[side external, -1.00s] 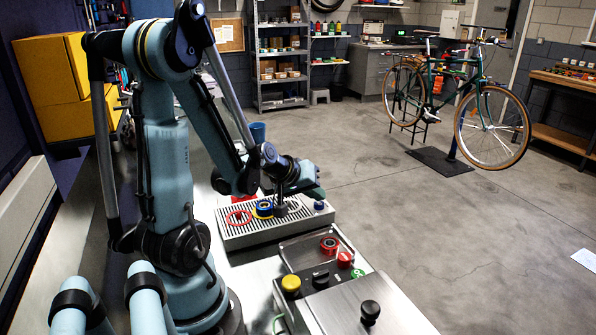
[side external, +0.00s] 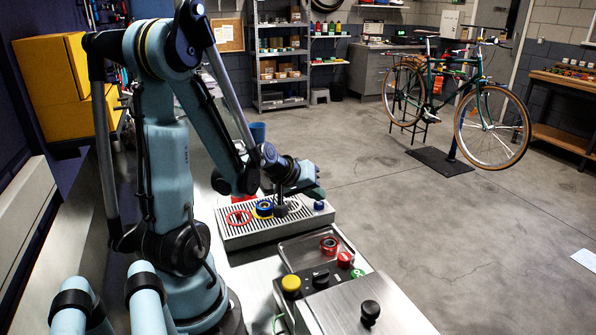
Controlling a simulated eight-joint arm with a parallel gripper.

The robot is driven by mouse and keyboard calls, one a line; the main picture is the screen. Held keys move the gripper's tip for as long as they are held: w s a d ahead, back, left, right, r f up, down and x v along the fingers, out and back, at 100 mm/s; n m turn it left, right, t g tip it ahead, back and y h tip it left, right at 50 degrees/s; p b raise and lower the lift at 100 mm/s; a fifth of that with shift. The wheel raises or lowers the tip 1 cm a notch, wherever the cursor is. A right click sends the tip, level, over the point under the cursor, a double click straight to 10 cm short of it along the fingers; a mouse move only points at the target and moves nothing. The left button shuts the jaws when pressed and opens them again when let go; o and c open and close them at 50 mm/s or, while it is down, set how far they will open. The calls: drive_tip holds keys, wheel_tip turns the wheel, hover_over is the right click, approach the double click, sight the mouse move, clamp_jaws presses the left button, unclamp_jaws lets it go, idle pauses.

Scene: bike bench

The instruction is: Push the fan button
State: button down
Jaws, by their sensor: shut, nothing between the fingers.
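A control box (side external: 305,292) on the bench at the lower middle carries a yellow domed button (side external: 291,284), a black rotary knob (side external: 320,278), a red button (side external: 345,259) and a green button (side external: 358,273). No label readable here tells which one is the fan button. My gripper (side external: 281,209) points down over the slotted grey tray (side external: 236,240), behind the control box and apart from its buttons. It is shut and empty. Its tips are small and dark, and I cannot tell whether they touch the tray.
Red (side external: 238,218) and blue-and-yellow (side external: 264,208) ring-like parts and a blue knob (side external: 319,205) sit on the slotted tray. A shallow metal tray holds a red ring (side external: 328,244). A black ball knob (side external: 370,310) stands on a lid in front. A blue cup (side external: 257,132) stands farther back.

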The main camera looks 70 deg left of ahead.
sight(316, 204)
drive_tip(key=shift+f, duration=0.1)
drive_tip(key=shift+f, duration=0.3)
drive_tip(key=shift+r, duration=0.45)
idle(0.3)
drive_tip(key=shift+r, duration=3)
